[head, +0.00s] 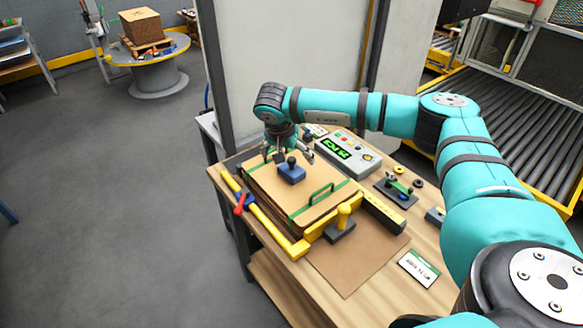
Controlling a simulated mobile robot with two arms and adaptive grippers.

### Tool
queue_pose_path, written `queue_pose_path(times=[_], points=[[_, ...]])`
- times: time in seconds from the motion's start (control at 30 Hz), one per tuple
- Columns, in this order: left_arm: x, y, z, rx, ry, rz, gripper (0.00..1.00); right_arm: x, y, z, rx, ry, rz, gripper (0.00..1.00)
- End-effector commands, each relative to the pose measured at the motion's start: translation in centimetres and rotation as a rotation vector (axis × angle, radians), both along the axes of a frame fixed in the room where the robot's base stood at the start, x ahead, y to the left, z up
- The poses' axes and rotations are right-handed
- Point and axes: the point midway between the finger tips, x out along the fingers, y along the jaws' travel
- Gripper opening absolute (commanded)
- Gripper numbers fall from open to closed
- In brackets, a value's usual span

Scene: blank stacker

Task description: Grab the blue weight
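The blue weight (291,175) is a small blue block with a dark round knob on top. It sits on a stack of brown boards with green edge strips (262,182) on the wooden workbench. My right gripper (289,159) is above and around the weight's knob, pointing down, with its fingers spread apart. I cannot tell whether a finger touches the knob. The arm comes in from the right. My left gripper is not in view.
A yellow frame with a red clamp (241,204) borders the stack. A dark block with a yellow handle (341,224), a control box with a green display (345,149) and a white label card (418,267) lie on the bench. A roller conveyor (506,115) stands at right.

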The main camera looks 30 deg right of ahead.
Motion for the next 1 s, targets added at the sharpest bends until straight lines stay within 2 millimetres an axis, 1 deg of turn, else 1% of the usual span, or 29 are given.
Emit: queue_pose_path(times=[0.07,0.1,0.17,0.2,0.3,0.37,0.5,0.63,0.77,0.93,0.97,1.0], points=[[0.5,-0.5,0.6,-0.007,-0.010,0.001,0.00,0.3,-0.4,-1.1,-0.001,0.001,-0.001,1.00],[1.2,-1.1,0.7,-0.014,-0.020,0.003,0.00,0.4,-0.5,-1.6,-0.001,0.002,0.000,1.00],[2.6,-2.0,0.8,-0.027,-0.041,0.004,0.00,0.5,-0.7,-2.1,-0.001,0.001,0.000,1.00],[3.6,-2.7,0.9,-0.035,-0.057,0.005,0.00,0.6,-0.8,-2.3,0.000,0.000,0.001,1.00],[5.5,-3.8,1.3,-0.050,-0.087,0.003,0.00,0.7,-0.9,-2.8,0.001,0.000,0.001,1.00],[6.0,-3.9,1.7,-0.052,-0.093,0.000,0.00,0.7,-1.1,-3.3,-0.001,0.002,0.000,1.00],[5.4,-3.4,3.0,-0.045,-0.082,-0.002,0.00,1.1,-1.6,-5.3,-0.001,0.003,0.000,1.00],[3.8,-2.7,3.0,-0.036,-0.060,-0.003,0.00,1.5,-2.0,-7.0,0.000,0.002,-0.001,1.00],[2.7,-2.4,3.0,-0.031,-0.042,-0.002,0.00,1.6,-2.3,-7.5,0.000,0.000,-0.001,1.00],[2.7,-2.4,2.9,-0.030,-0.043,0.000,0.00,1.6,-2.3,-7.6,0.001,-0.001,0.000,1.00],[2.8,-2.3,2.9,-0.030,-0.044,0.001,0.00,1.6,-2.3,-7.6,0.001,-0.001,0.000,0.97],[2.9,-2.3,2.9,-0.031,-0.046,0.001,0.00,1.6,-2.3,-7.6,0.001,-0.001,0.000,0.92]])
